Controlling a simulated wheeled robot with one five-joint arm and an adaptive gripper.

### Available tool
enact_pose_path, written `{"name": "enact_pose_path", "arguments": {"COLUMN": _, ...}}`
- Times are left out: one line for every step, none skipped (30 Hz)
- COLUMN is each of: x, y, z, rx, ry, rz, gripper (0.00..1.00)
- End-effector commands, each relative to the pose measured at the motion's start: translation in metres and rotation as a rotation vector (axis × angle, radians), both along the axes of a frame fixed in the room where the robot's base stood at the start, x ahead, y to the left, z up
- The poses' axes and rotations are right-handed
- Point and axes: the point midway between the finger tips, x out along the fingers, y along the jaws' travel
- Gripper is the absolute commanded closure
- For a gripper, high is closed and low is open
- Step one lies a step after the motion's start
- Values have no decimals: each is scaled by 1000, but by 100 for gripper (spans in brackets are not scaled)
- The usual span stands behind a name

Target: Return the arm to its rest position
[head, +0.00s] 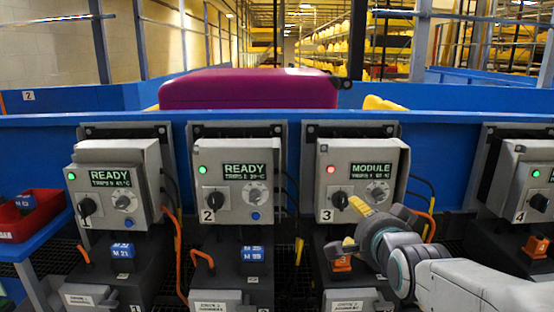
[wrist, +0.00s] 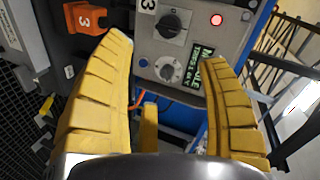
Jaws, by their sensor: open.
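My gripper (head: 352,225) has yellow fingers and is at station 3, in front of the lower part of its control box (head: 398,160). In the wrist view my gripper (wrist: 175,85) is open with nothing between its fingers. Behind the fingers, the box (wrist: 145,50) shows a black knob (wrist: 171,25), a dial (wrist: 167,69) and a red light (wrist: 217,20). Its screen reads MODULE. An orange module marked 3 (wrist: 88,17) sits to the left of the fingers, apart from them. In the head view this module (head: 341,264) is just below my gripper.
Stations 1 (head: 112,180), 2 (head: 235,172) and 4 (head: 530,180) show green lights. Blue modules sit below boxes 1 (head: 122,250) and 2 (head: 252,253). A red bin (head: 20,222) stands at far left. A blue rail (head: 420,128) and a purple case (head: 250,90) are behind.

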Motion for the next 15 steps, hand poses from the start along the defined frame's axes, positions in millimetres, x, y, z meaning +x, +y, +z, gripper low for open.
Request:
{"name": "enact_pose_path", "arguments": {"x": -10, "y": 0, "z": 22, "rx": -46, "ry": 39, "rz": 18, "gripper": 32}}
{"name": "enact_pose_path", "arguments": {"x": -16, "y": 0, "z": 25, "rx": -75, "ry": 64, "rz": 30, "gripper": 32}}
{"name": "enact_pose_path", "arguments": {"x": -23, "y": 1, "z": 30, "rx": -112, "ry": 97, "rz": 47, "gripper": 32}}
{"name": "enact_pose_path", "arguments": {"x": -29, "y": 1, "z": 33, "rx": -140, "ry": 123, "rz": 61, "gripper": 32}}
{"name": "enact_pose_path", "arguments": {"x": -35, "y": 1, "z": 36, "rx": -168, "ry": 148, "rz": 75, "gripper": 32}}
{"name": "enact_pose_path", "arguments": {"x": -43, "y": 1, "z": 41, "rx": -204, "ry": 181, "rz": 95, "gripper": 32}}
{"name": "enact_pose_path", "arguments": {"x": -49, "y": 1, "z": 44, "rx": -231, "ry": 205, "rz": 111, "gripper": 32}}
{"name": "enact_pose_path", "arguments": {"x": -56, "y": 1, "z": 47, "rx": -257, "ry": 229, "rz": 128, "gripper": 32}}
{"name": "enact_pose_path", "arguments": {"x": -65, "y": 1, "z": 51, "rx": -292, "ry": 263, "rz": 151, "gripper": 32}}
{"name": "enact_pose_path", "arguments": {"x": -71, "y": 1, "z": 55, "rx": -318, "ry": 287, "rz": 170, "gripper": 32}}
{"name": "enact_pose_path", "arguments": {"x": -78, "y": 1, "z": 59, "rx": -343, "ry": 311, "rz": 189, "gripper": 32}}
{"name": "enact_pose_path", "arguments": {"x": -87, "y": 2, "z": 63, "rx": -377, "ry": 343, "rz": 216, "gripper": 32}}
{"name": "enact_pose_path", "arguments": {"x": -94, "y": 2, "z": 67, "rx": -402, "ry": 367, "rz": 236, "gripper": 32}}
{"name": "enact_pose_path", "arguments": {"x": -102, "y": 2, "z": 71, "rx": -425, "ry": 390, "rz": 258, "gripper": 32}}
{"name": "enact_pose_path", "arguments": {"x": -111, "y": 2, "z": 76, "rx": -456, "ry": 422, "rz": 287, "gripper": 32}}
